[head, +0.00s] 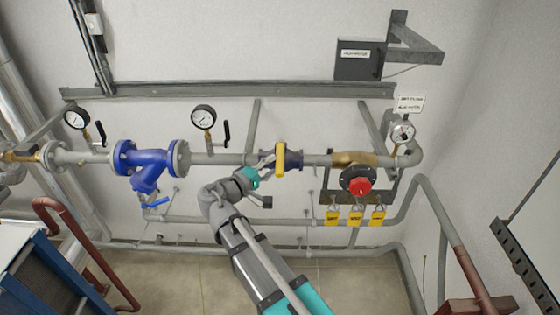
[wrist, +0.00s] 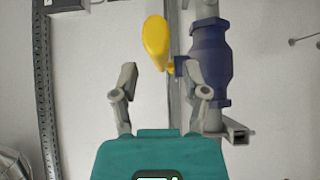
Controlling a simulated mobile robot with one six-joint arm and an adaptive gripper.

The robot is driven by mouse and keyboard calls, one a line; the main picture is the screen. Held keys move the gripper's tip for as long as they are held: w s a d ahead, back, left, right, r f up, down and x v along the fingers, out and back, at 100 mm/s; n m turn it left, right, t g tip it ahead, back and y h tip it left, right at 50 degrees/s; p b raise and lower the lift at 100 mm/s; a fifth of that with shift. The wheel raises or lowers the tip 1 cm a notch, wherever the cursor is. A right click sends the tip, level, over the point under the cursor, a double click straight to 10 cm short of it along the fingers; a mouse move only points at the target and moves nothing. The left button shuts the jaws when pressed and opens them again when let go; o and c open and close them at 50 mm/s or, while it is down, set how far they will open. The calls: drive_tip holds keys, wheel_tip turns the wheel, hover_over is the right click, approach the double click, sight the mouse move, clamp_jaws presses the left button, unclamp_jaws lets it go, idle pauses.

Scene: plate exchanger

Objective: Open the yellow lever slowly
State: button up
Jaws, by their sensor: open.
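The yellow lever (head: 280,158) sits on a small dark blue valve (head: 296,159) in the upper grey pipe, hanging roughly vertical in the head view. In the wrist view the lever (wrist: 155,42) is ahead of my gripper (wrist: 165,85), its stem joined to the blue valve body (wrist: 210,62). The two fingers are spread apart with nothing between them. The lever lies beyond the fingertips, within the sideways span of the opening. In the head view my gripper (head: 266,164) is just left of the lever; whether it touches cannot be told there.
A blue strainer (head: 150,160) and two gauges with black handles are to the left. A lower pipe (head: 290,220) runs behind my arm. A steel rail (head: 230,90) crosses the wall above.

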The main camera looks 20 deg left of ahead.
sight(280, 159)
drive_tip(key=shift+x, duration=1.85)
clamp_jaws()
